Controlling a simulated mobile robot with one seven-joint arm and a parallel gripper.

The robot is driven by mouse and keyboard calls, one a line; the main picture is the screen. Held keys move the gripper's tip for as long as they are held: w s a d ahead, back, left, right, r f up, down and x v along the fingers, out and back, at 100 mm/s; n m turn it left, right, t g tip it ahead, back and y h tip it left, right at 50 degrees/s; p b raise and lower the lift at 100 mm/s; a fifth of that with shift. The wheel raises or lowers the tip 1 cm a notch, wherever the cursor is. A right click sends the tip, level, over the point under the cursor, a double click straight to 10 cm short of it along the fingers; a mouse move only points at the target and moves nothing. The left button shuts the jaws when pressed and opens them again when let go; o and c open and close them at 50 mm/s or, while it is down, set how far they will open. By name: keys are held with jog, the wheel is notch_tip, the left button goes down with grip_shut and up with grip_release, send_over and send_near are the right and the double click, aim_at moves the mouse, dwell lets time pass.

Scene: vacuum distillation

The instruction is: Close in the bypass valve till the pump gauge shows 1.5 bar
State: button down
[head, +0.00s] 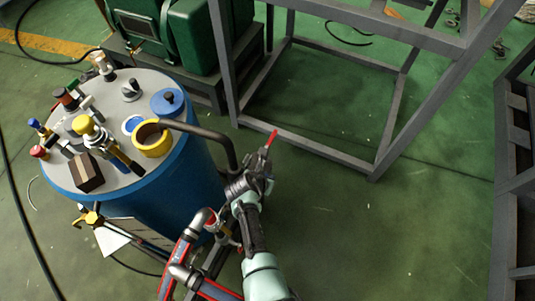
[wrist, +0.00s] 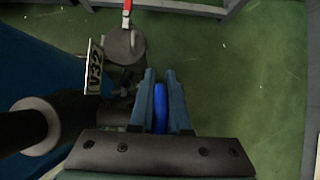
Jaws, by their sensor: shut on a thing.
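My gripper (wrist: 163,88) is shut on a blue part (wrist: 160,108), edge-on between its two fingers in the wrist view. It looks like a valve handwheel, but most of it is hidden. In the head view my gripper (head: 250,184) is at the pipework right of the blue tank, and its fingertips and the blue part cannot be made out. A white tag reading V32 (wrist: 95,68) hangs just left of and beyond the fingers. I cannot tell which valve it labels. No pump gauge reading can be made out in either view.
A red lever (head: 271,140) stands just beyond my gripper; it also shows in the wrist view (wrist: 127,12). The blue tank (head: 178,188) with several fittings is at left. A grey steel frame (head: 376,168) stands behind. Green floor is clear at right (head: 400,240).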

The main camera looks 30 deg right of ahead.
jog(key=shift+f+g+y, duration=0.15)
jog(key=shift+g+y, duration=0.15)
jog(key=shift+s+f+p, duration=0.1)
jog(key=shift+p, duration=0.2)
jog(key=c, duration=0.9)
grip_release()
jog(key=p+v, duration=0.5)
jog(key=v, duration=0.8)
jog(key=shift+p, duration=0.4)
jog(key=shift+d, duration=0.1)
